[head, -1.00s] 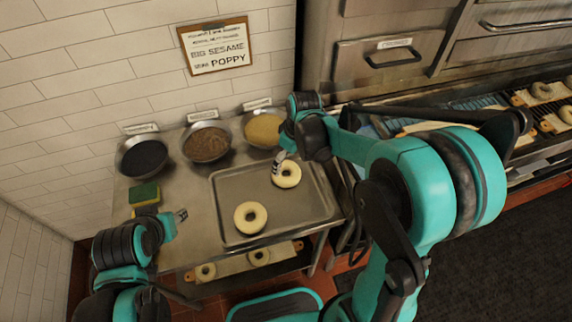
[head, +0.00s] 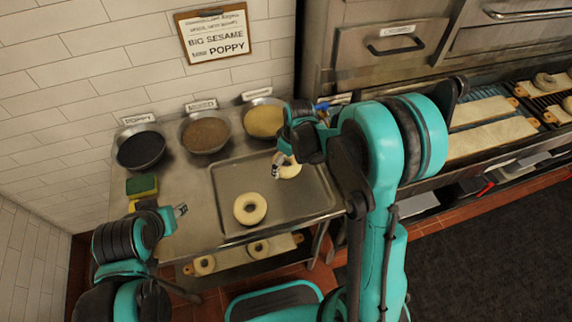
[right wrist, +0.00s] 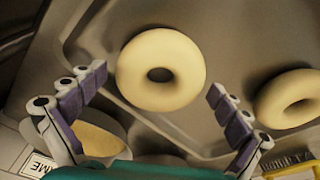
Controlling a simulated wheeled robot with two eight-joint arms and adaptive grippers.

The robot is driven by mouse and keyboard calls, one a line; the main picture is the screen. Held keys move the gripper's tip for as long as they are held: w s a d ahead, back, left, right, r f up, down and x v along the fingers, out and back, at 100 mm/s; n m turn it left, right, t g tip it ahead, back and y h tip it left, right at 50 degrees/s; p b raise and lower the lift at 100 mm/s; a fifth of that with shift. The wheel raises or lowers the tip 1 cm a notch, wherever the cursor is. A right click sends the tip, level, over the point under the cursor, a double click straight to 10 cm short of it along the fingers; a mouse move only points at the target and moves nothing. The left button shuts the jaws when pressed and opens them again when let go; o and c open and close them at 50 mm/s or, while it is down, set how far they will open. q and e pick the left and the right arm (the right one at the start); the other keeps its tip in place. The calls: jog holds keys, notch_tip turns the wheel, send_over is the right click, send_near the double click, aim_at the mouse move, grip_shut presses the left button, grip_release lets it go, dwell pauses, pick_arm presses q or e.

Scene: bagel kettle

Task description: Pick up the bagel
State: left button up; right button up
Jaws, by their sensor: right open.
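Two pale ring-shaped bagels lie on a metal tray (head: 229,180). The rear-right bagel (head: 291,170) is partly hidden by my right gripper (head: 277,166), which is over its left side. In the right wrist view this bagel (right wrist: 184,73) shows between the two spread fingers of my right gripper (right wrist: 158,78). The gripper is open and holds nothing; I cannot tell its exact height over the bagel. The front-left bagel (head: 250,209) lies apart, and shows at the right of the wrist view (right wrist: 290,98). My left gripper (head: 181,210) is left of the tray, its jaws too small to judge.
Bowls of dark poppy (head: 140,151), brown topping (head: 206,135) and pale sesame (head: 263,120) stand behind the tray. A green and yellow sponge (head: 142,186) lies at left. More bagels lie on boards on the lower shelf (head: 228,263). An oven (head: 393,62) stands at right.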

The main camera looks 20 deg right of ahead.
jog(key=c, duration=1)
jog(key=shift+r, duration=0.1)
notch_tip(320, 180, up, 10)
jog(key=p, duration=0.3)
